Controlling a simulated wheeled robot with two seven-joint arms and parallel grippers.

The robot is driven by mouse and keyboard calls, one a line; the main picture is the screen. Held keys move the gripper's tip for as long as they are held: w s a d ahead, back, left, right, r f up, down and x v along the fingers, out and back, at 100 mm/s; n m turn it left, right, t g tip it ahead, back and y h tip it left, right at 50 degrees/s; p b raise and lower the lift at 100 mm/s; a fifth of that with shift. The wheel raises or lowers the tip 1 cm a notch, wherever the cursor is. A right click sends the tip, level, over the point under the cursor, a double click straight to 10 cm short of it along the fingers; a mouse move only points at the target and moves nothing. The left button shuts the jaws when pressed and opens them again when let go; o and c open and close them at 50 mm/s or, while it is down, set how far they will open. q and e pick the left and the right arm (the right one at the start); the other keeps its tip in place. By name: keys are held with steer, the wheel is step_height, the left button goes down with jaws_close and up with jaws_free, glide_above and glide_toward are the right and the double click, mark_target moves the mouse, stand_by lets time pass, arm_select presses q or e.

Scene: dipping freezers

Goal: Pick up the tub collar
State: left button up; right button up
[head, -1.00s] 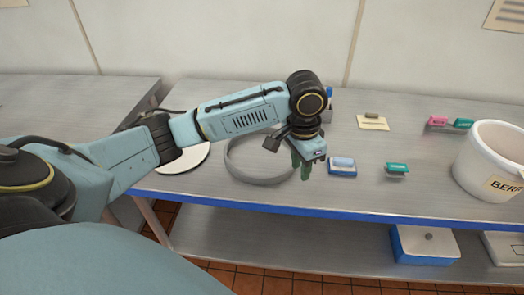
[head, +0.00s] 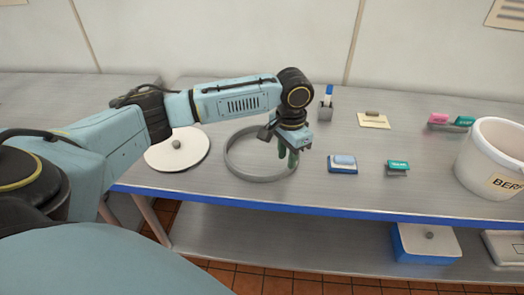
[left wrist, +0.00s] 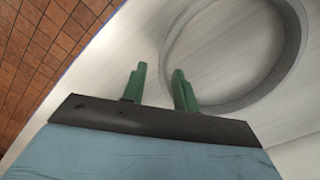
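The tub collar, a plain grey ring (head: 240,172), lies flat on the metal table in the head view. In the left wrist view the ring (left wrist: 292,50) fills the upper right, with bare table inside it. My left gripper (head: 288,158) points down at the ring's right side in the head view. Its two green fingers (left wrist: 158,84) are apart with nothing between them in the left wrist view, and one finger overlaps the ring's edge there. I cannot tell whether it touches the ring. My right gripper is not in view.
A white round lid (head: 190,158) lies left of the ring. A blue-and-white block (head: 342,164) and a green-topped one (head: 397,167) sit to the right. A white labelled tub (head: 480,165) stands far right. A small holder (head: 326,112) stands behind the gripper.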

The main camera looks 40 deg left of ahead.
arm_select(q)
steer(key=f, duration=0.4)
steer(key=shift+a+f, duration=0.25)
steer(key=shift+a, duration=0.1)
jaws_close()
